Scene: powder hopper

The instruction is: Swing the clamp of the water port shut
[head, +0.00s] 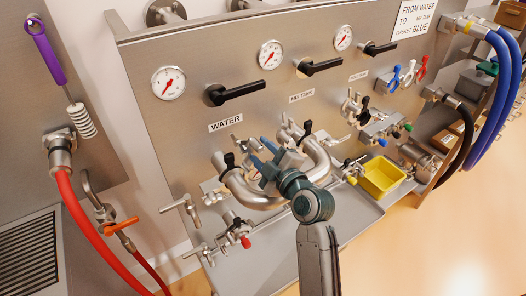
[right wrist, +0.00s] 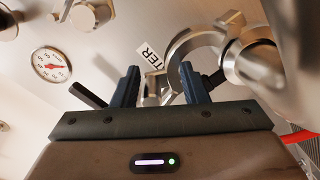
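The water port sits under the WATER label (head: 225,126), largely hidden behind the bent steel pipe (head: 240,190). In the right wrist view a curved steel clamp half (right wrist: 178,65) stands swung out in an arc beside the pipe end (right wrist: 255,65). A black knob (right wrist: 215,79) is near it. My right gripper (head: 262,156) is in front of the panel, over the pipe's bend. In the right wrist view my right gripper (right wrist: 160,85) has its two fingers apart, with nothing visibly held. The clamp's arc is just beyond the right finger; contact cannot be told. My left gripper is not in view.
Black valve handles (head: 240,92) and gauges (head: 168,83) stick out above. Small valves (head: 240,235) stand below the pipe. A yellow bin (head: 382,177) is at right on the tray. A red hose (head: 85,225) hangs at left. The floor at right is clear.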

